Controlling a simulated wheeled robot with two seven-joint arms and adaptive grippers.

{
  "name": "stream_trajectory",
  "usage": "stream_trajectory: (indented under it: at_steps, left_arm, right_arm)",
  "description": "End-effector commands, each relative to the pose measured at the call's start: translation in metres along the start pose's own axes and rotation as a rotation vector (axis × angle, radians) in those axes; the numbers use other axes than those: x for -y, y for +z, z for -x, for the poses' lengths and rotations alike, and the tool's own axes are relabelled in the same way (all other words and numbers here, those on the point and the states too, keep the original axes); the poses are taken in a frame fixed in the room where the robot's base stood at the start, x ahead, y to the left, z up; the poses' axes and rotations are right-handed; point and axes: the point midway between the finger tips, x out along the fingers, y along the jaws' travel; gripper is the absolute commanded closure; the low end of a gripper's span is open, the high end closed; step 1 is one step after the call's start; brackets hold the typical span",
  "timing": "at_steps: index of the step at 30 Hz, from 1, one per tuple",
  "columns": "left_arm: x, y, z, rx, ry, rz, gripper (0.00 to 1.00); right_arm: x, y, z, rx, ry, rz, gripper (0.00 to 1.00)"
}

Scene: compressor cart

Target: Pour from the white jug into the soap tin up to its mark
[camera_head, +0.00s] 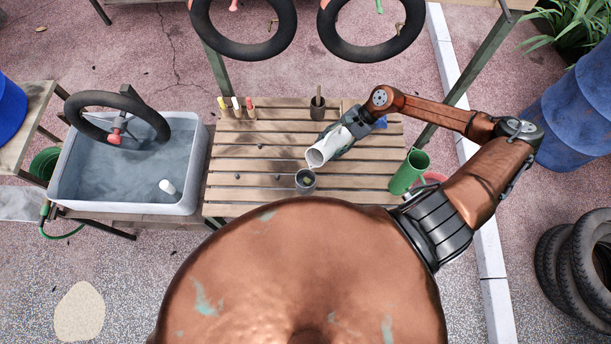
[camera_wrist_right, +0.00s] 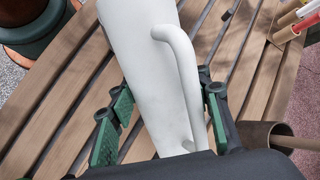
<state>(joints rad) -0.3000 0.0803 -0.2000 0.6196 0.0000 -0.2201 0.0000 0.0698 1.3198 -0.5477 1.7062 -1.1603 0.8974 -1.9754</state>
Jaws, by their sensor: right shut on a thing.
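The white jug (camera_head: 319,152) is held tilted, its mouth facing down and left over the soap tin (camera_head: 306,187). The tin is a small dark grey cup standing on the slatted bench, with something dark greenish inside. I cannot make out a stream, the level or the mark. My right gripper (camera_head: 338,138) is shut on the jug. In the right wrist view the jug (camera_wrist_right: 142,70), with its handle, lies between the green finger pads of the gripper (camera_wrist_right: 165,115). My left gripper is not in view.
A water tub (camera_head: 62,165) with a tyre tube stands at left. Two tubes hang behind the bench.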

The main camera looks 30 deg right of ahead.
Motion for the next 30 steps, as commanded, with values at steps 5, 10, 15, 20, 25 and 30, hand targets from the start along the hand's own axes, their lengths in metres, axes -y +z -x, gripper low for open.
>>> stream_trajectory:
  at_steps: [5, 10, 15, 20, 25, 30]
  left_arm:
    - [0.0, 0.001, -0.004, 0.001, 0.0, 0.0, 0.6]
    - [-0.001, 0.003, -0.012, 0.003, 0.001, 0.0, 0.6]
    - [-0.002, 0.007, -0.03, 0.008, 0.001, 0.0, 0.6]
    - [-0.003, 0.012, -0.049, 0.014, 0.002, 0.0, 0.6]
    - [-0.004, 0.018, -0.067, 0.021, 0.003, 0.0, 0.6]
    - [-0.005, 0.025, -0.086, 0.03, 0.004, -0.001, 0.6]
  right_arm:
    - [0.003, 0.004, 0.006, 0.044, -0.002, -0.016, 0.96]
    - [0.004, 0.006, 0.007, 0.096, -0.002, -0.04, 0.96]
    - [0.005, 0.011, 0.011, 0.211, -0.002, -0.088, 0.96]
    - [0.007, 0.014, 0.016, 0.327, -0.001, -0.134, 0.96]
    - [0.01, 0.012, 0.022, 0.42, -0.001, -0.173, 0.96]
    - [0.012, 0.01, 0.027, 0.514, -0.001, -0.21, 0.96]
